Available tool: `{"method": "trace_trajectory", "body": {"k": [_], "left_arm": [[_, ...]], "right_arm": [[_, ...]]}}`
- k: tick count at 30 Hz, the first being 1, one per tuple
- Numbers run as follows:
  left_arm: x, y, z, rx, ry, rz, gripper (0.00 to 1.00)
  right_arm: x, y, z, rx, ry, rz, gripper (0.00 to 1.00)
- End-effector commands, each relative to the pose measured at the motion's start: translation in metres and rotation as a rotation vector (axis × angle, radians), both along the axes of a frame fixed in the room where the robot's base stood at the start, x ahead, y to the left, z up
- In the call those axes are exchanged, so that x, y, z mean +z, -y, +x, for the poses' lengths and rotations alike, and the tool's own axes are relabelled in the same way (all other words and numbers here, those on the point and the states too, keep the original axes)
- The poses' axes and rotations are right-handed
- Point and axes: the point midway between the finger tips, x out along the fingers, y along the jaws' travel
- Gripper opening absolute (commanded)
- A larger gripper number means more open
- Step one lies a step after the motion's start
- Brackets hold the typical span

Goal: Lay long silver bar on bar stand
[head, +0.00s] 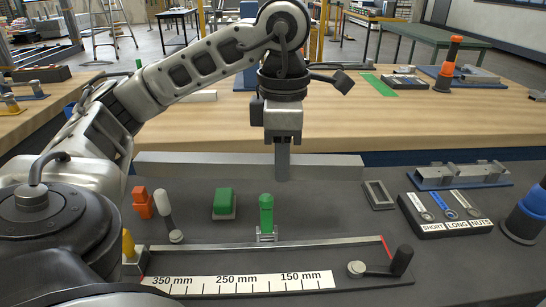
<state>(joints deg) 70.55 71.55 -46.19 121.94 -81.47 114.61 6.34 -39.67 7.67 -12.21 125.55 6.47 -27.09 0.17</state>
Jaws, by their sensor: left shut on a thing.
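The long silver bar (215,165) is a long grey beam lying left to right along the far side of the dark work surface. My left gripper (282,160) comes down over its middle and is shut on it; a finger covers part of its near face. Whether the bar touches the surface or is just above it, I cannot tell. A low blue rack at the right, which looks like the bar stand (427,184), carries a grey metal piece. My right gripper is not in view.
A measuring fixture (240,284) with a green-handled clamp (266,212) lies in front. A green block (224,201), a small grey frame (378,194), a nuts-and-wrenches tray (445,228) and a blue-black tool (526,213) stand around. Wooden benches (420,120) lie behind.

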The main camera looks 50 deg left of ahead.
Motion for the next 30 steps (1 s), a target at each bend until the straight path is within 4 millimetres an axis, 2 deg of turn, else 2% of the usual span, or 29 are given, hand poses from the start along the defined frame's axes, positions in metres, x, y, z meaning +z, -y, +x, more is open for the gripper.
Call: {"method": "trace_trajectory", "body": {"k": [5,16,21,30], "left_arm": [[-0.003,-0.01,0.005,0.09,-0.001,-0.003,0.0],[-0.04,-0.051,0.08,0.091,-0.003,-0.003,0.0],[-0.074,-0.063,0.102,0.088,-0.003,-0.002,0.0],[-0.099,-0.074,0.12,0.087,-0.001,-0.001,0.0]], "right_arm": [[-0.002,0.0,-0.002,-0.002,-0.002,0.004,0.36],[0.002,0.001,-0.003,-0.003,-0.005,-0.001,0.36],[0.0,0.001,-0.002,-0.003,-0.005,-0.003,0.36],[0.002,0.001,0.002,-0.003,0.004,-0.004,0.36]]}}
